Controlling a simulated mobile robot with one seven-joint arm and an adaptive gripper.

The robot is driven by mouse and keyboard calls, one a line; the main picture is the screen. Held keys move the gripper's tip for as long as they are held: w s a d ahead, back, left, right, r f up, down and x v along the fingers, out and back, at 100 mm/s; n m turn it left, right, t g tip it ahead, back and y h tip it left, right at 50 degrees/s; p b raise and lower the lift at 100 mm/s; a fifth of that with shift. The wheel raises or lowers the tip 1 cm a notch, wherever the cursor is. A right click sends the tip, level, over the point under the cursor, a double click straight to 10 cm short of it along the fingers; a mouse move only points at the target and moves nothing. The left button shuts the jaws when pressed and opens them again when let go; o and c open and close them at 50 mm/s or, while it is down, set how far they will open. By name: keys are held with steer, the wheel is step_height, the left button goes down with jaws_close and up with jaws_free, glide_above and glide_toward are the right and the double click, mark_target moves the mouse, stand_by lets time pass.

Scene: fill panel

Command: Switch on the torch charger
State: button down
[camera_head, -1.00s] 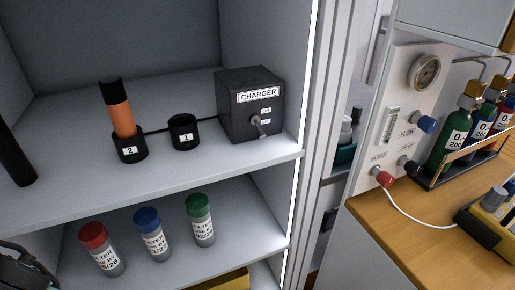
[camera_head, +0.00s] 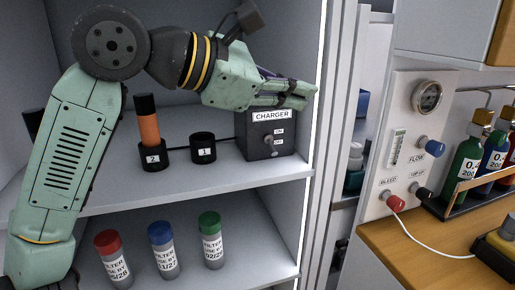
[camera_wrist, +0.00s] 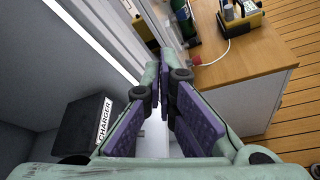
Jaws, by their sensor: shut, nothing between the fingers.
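The torch charger (camera_head: 256,146) is a dark box labelled CHARGER on the upper shelf, at its right end. A small toggle lever (camera_head: 271,147) stands on its front between two small labels, too small to read surely. An orange and black torch (camera_head: 149,127) stands upright in the socket marked 2 (camera_head: 154,159). The socket marked 1 (camera_head: 203,148) is empty. My gripper (camera_head: 312,92) is shut and empty, above and in front of the charger, pointing right, apart from the lever. The wrist view shows the charger (camera_wrist: 88,132) left of my closed fingers (camera_wrist: 163,70); the lever is hidden there.
Filter canisters with red, blue and green caps (camera_head: 162,250) stand on the lower shelf. The cabinet's right wall edge (camera_head: 318,120) is close to my fingertips. A wooden bench (camera_head: 400,245) with a gauge panel (camera_head: 420,130) and gas bottles (camera_head: 463,163) stands at the right.

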mark_target(272, 147)
steer(key=w+a+f+n+y, duration=0.2)
steer(key=w+a+f+y, duration=0.4)
steer(key=a+f+y, duration=0.2)
steer(key=shift+w+a+b, duration=0.35)
steer(key=shift+w+a, duration=0.05)
steer(key=shift+f, duration=0.1)
steer(key=p+x, duration=0.1)
steer(key=x, duration=0.9)
steer(key=shift+w, duration=0.1)
